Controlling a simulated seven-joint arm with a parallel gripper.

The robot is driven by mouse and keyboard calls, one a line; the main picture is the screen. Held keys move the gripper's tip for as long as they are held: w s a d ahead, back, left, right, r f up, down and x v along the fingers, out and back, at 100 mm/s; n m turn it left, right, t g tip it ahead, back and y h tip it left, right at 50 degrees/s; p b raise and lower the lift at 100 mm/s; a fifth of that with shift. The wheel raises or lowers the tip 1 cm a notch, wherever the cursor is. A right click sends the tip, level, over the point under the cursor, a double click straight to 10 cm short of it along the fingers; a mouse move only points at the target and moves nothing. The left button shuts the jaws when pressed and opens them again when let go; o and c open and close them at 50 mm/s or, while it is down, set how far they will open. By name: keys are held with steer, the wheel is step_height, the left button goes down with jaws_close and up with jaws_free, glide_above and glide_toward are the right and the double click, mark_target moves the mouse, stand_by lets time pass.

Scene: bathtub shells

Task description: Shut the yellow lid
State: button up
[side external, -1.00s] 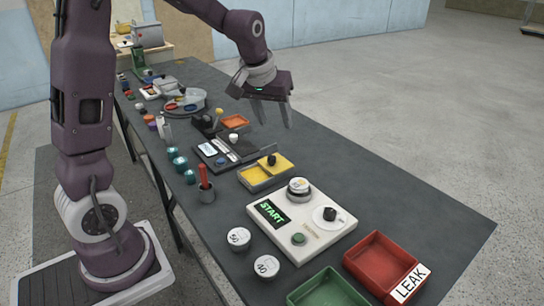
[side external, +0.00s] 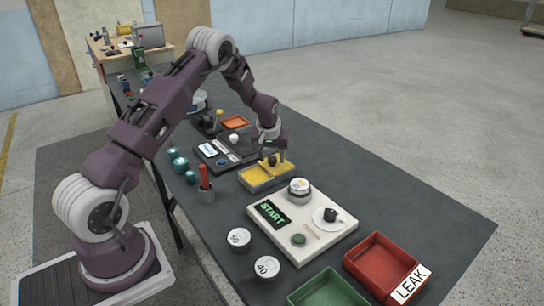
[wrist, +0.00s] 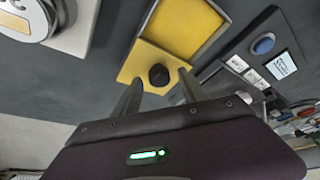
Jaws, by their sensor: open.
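A grey-rimmed box (side external: 266,186) with a yellow inside sits on the table, and it also shows in the wrist view (wrist: 210,45). Its yellow lid (side external: 286,166) is off to the far right side, leaving part of the inside uncovered. The lid (wrist: 134,66) carries a black knob (wrist: 159,75), which also shows in the side view (side external: 272,161). My gripper (wrist: 160,78) is open, with a finger on either side of the knob in the wrist view. In the side view my gripper (side external: 272,155) is low over the lid. Contact with the knob cannot be told.
A white START panel (side external: 335,236) with a round canister (side external: 299,188) stands close in front of the box. A dark device (side external: 222,155) with a blue button is behind it. A red holder (side external: 205,190) is to the left. The table right of the lid is clear.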

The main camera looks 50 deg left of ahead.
jaws_close()
stand_by(1.3)
